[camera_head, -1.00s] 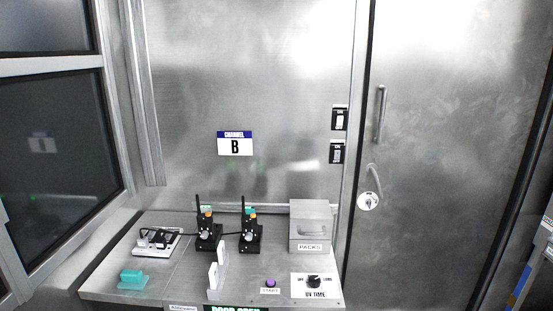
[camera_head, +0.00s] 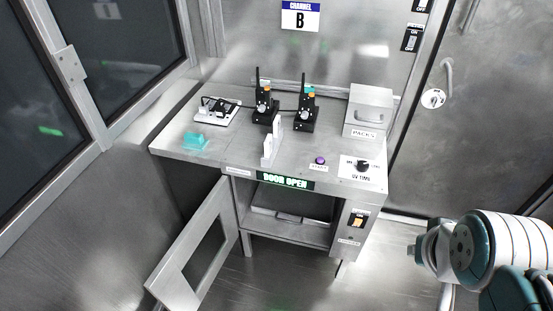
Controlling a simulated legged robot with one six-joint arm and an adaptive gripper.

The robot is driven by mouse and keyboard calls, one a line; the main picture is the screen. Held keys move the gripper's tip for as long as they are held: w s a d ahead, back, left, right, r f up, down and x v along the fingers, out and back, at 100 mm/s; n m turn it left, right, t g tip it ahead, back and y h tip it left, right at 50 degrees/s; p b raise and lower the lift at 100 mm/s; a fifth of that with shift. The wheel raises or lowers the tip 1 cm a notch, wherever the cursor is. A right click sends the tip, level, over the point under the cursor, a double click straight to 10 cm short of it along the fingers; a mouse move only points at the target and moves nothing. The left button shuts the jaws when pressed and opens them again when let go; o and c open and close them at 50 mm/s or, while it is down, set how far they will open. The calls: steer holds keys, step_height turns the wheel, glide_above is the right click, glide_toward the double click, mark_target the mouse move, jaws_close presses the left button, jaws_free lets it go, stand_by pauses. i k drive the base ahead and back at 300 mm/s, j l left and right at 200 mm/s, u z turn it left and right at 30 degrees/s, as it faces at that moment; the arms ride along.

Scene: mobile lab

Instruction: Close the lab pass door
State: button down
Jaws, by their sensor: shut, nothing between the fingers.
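The lab pass door (camera_head: 166,286) is a pale metal panel with a window cut-out. It stands swung open at the left side of the pass compartment, angled out toward the viewer. The pass compartment (camera_head: 290,232) under the bench is open at the front, with a shelf and a handled item inside. A lit sign (camera_head: 286,181) above it reads DOOR OPEN. My white and teal arm shows at the lower right, apart from the door. My gripper's fingers do not show.
The metal bench (camera_head: 225,157) carries black devices, a teal block (camera_head: 195,141), a PACKS box (camera_head: 368,112) and a UV TIME dial (camera_head: 362,166). A switch panel (camera_head: 355,222) is right of the opening. A large closed door (camera_head: 470,120) stands at the right. Floor before the compartment looks clear.

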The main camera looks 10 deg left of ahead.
mark_target(182, 278)
steer(key=k, duration=0.25)
steer(key=k+u, duration=0.2)
steer(key=u, duration=0.25)
steer(key=k+j+u, duration=0.1)
steer(key=u, duration=0.3)
steer(key=i+j+u, duration=0.1)
steer(key=j+u, duration=0.15)
steer(key=u, duration=0.2)
steer(key=i+j+u, duration=0.15)
steer(key=u, duration=0.3)
